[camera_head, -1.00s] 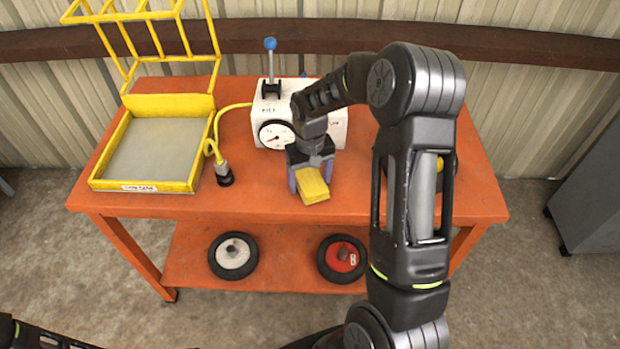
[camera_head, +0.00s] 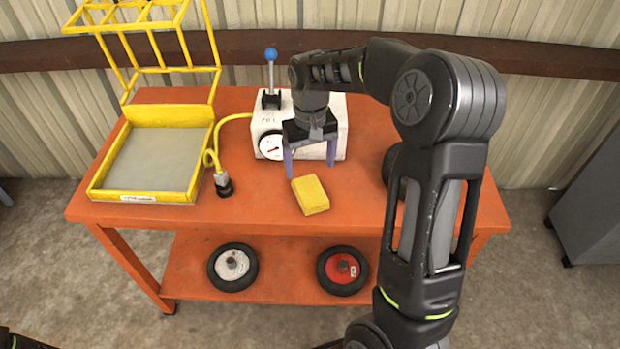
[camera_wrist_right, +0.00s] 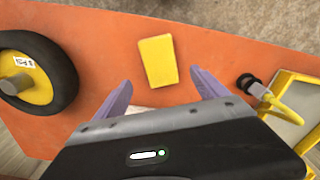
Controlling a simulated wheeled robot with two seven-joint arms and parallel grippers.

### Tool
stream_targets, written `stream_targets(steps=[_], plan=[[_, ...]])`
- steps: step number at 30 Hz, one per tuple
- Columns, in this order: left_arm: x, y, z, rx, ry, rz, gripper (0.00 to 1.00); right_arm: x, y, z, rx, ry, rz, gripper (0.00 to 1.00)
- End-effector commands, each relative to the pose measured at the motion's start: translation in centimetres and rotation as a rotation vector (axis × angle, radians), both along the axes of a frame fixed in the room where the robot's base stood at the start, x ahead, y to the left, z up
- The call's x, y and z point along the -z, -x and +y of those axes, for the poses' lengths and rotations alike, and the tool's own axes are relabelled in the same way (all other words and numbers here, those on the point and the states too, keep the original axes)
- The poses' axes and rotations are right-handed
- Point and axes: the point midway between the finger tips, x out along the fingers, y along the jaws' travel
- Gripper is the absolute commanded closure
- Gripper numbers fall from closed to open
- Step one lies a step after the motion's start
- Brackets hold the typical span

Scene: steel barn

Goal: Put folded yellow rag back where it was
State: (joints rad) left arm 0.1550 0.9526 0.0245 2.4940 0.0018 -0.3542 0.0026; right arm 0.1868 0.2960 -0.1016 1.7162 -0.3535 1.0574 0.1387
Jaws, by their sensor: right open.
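The folded yellow rag (camera_head: 311,195) lies on the orange table top (camera_head: 255,207), near its front edge. It also shows in the right wrist view (camera_wrist_right: 158,61), beyond the fingertips and apart from them. My right gripper (camera_head: 309,174) is open and empty, its two purple fingers spread, behind the rag and in front of the white box. In the wrist view my right gripper (camera_wrist_right: 160,95) shows the rag between and ahead of its fingers. A small part of my left arm shows at the bottom left of the head view; its gripper is out of view.
A white box with a dial (camera_head: 271,145) and a blue-knobbed lever stands behind my gripper. A yellow-framed tray (camera_head: 141,197) with a cage is at left, with a yellow hose and black fitting (camera_head: 224,186) beside it. A yellow-hubbed wheel (camera_wrist_right: 40,88) lies on the table. Two wheels lie on the lower shelf.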

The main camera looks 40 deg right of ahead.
Motion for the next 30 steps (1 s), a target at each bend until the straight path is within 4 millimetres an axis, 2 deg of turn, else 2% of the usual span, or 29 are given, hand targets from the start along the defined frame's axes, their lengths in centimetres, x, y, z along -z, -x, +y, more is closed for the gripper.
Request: stream_targets(steps=[3,7,30], plan=[[0.2,0.0,0.0,0.0,0.001,-0.001,0.46,-1.5,-0.1,0.0,-0.001,0.001,-0.003,0.17],[0.2,0.0,0.0,0.001,0.001,-0.001,0.46,-2.2,0.0,0.0,0.0,0.0,-0.001,0.17],[0.1,0.0,0.0,0.0,0.001,-0.001,0.46,-2.2,0.0,0.0,0.0,0.0,0.0,0.17]])
